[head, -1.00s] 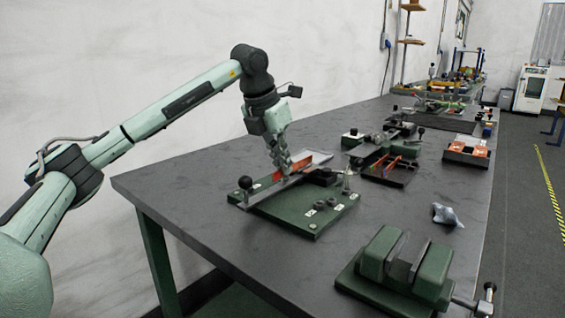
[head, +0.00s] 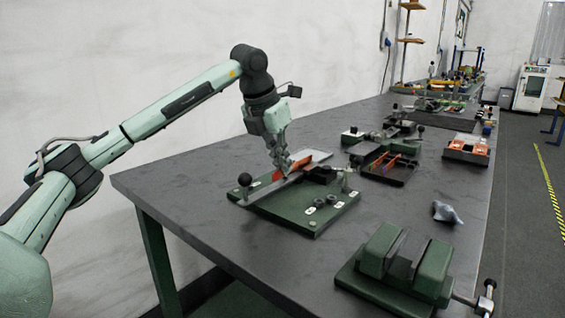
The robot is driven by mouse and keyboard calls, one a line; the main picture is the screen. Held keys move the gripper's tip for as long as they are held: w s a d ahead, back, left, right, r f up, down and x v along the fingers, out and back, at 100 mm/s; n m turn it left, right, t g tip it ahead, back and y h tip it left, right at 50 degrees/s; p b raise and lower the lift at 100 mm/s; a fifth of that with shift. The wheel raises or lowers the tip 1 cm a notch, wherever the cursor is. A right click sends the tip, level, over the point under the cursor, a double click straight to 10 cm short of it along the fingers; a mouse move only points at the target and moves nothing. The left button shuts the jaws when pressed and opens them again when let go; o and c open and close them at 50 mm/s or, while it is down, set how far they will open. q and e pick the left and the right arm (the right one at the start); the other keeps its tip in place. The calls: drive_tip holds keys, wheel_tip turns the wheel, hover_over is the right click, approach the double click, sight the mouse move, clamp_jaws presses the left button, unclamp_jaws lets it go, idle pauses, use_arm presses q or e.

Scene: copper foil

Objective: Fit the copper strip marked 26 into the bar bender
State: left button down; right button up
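The bar bender (head: 296,211) is a green base plate with a dark knob at its left and dark fittings on top, near the table's front left. A copper strip (head: 305,163) shows orange over the back part of the bender, running from lower left to upper right. Its marking is too small to read. My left gripper (head: 284,173) points down at the strip, its fingers close together around it, with orange showing on both sides of them. The fingers hide part of the strip, and I cannot tell whether it is seated. My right gripper is not in view.
A green vise (head: 431,270) stands at the front right, with a crumpled grey cloth (head: 446,213) behind it. A tray with orange pieces (head: 398,167) and an orange-topped box (head: 466,150) stand farther back. The table's front left (head: 190,190) is clear.

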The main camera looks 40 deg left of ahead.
use_arm(q)
drive_tip(key=shift+f, duration=0.3)
drive_tip(key=shift+r, duration=0.3)
idle(0.8)
drive_tip(key=shift+f, duration=0.3)
idle(0.3)
drive_tip(key=shift+r+p, duration=0.35)
drive_tip(key=shift+p, duration=0.1)
idle(0.5)
drive_tip(key=shift+f, duration=0.35)
idle(0.4)
drive_tip(key=shift+r, duration=0.2)
drive_tip(key=shift+r, duration=0.15)
idle(0.6)
drive_tip(key=c, duration=2)
unclamp_jaws()
drive_tip(key=shift+c, duration=0.2)
